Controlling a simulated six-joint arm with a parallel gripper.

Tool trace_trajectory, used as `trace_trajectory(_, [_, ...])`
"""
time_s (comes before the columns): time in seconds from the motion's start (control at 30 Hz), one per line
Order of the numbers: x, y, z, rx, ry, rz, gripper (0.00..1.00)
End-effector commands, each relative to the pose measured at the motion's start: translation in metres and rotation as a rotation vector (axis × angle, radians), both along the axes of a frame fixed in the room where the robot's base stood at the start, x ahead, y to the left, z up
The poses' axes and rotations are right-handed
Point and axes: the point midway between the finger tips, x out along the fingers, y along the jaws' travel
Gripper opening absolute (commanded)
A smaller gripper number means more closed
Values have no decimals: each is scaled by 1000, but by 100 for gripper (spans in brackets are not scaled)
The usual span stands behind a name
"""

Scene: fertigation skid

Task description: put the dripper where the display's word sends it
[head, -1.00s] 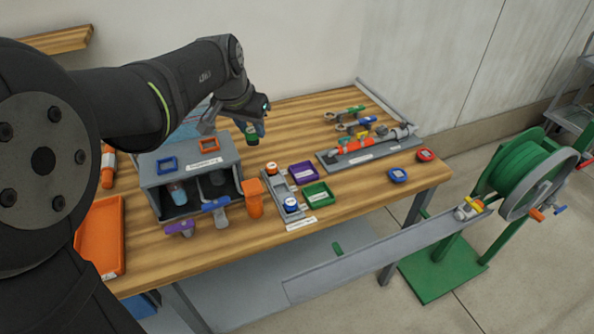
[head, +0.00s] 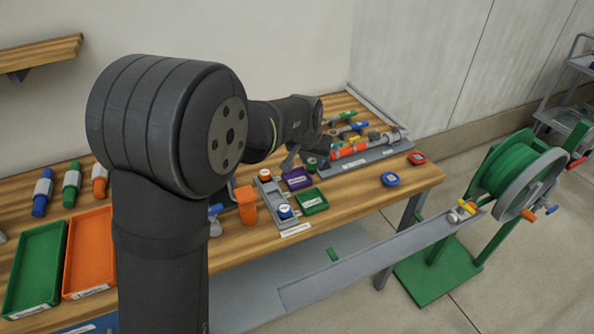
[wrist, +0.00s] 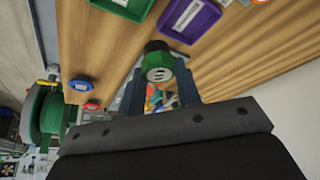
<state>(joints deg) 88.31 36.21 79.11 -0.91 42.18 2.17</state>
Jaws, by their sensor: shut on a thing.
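The dripper, a small green cylinder with a dark ringed end, is held between the two fingers of my gripper (wrist: 160,76) in the wrist view (wrist: 157,64). In the head view the dripper (head: 311,163) shows small, above the table near the purple tray. The purple tray (head: 296,180) and the green tray (head: 313,200) lie side by side and carry labels too small to read. The wrist view also shows the purple tray (wrist: 207,24) and the green tray (wrist: 143,9). I cannot make out a display or its word.
A grey board with an orange pipe assembly (head: 352,150) lies beyond my gripper. A blue disc (head: 390,179) and a red disc (head: 417,158) lie near the table's right end. An orange cup (head: 246,206) stands left of a grey button panel (head: 268,190). My arm hides the middle left.

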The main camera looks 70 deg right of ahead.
Motion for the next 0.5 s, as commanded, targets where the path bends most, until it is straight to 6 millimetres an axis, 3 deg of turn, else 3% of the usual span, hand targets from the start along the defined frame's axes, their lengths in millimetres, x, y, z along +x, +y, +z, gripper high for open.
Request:
trace_trajectory(0.03, [13,-4,-9,3,1,6,6])
trace_trajectory(0.2, [40,-17,-27,1,1,2,6])
trace_trajectory(0.5, [52,-22,-44,1,1,-1,6])
